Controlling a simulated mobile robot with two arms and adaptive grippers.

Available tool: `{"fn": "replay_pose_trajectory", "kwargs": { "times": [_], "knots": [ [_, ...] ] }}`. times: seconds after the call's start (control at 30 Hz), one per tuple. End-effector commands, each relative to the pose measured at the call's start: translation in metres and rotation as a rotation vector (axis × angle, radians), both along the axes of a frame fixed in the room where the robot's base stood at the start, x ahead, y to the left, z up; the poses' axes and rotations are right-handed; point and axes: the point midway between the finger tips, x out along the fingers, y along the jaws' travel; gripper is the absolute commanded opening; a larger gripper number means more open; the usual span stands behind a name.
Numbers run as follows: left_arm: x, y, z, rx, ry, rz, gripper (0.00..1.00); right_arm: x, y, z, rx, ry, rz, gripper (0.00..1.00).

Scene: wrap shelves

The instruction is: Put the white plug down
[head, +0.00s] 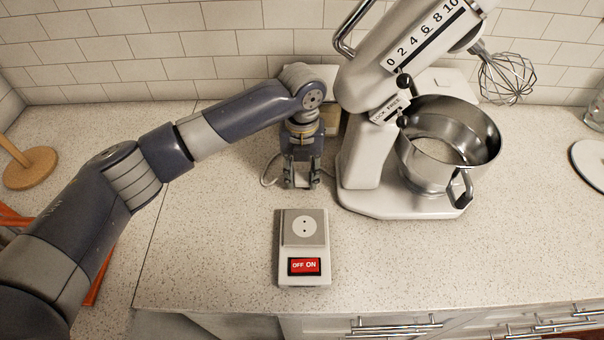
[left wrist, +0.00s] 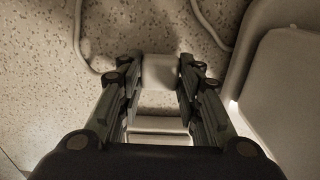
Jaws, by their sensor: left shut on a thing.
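My left gripper (head: 302,181) points down above the counter, just left of the stand mixer's base and behind the socket box. In the left wrist view its two fingers are closed on the white plug (left wrist: 160,72), which sits between the fingertips. In the head view the plug is mostly hidden by the fingers. I cannot tell whether the plug touches the counter. A pale cord (left wrist: 78,38) runs over the counter beside the gripper. My right gripper is not in view.
The socket box (head: 303,229) with a red off/on switch (head: 304,266) lies in front of the gripper. The stand mixer (head: 364,160) with its steel bowl (head: 448,140) stands close on the right. A round wooden piece (head: 31,169) is far left. The counter left of the gripper is clear.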

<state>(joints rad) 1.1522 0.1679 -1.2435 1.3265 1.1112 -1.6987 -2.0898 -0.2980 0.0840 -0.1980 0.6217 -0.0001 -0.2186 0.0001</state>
Motion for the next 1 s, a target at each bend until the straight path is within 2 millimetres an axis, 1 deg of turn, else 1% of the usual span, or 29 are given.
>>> {"fn": "replay_pose_trajectory", "kwargs": {
  "times": [0.43, 0.47, 0.5, 0.53, 0.87, 1.0],
  "knots": [
    [0.000, 0.000, -0.012, -0.001, 0.000, 0.000, 0.00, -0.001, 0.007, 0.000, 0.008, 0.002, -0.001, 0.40],
    [0.000, 0.000, -0.012, 0.000, 0.000, 0.000, 0.37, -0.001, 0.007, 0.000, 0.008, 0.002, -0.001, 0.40],
    [0.000, 0.000, -0.012, 0.000, 0.000, 0.000, 0.46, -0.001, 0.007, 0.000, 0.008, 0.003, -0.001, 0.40],
    [0.000, 0.000, -0.012, 0.000, 0.000, 0.000, 0.53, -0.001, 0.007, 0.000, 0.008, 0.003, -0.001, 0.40],
    [0.000, 0.000, -0.011, 0.000, -0.001, 0.000, 0.53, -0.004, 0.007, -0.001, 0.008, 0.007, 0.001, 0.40],
    [0.001, 0.000, -0.001, 0.000, -0.003, 0.000, 0.53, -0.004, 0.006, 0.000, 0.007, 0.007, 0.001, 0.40]
  ]
}}
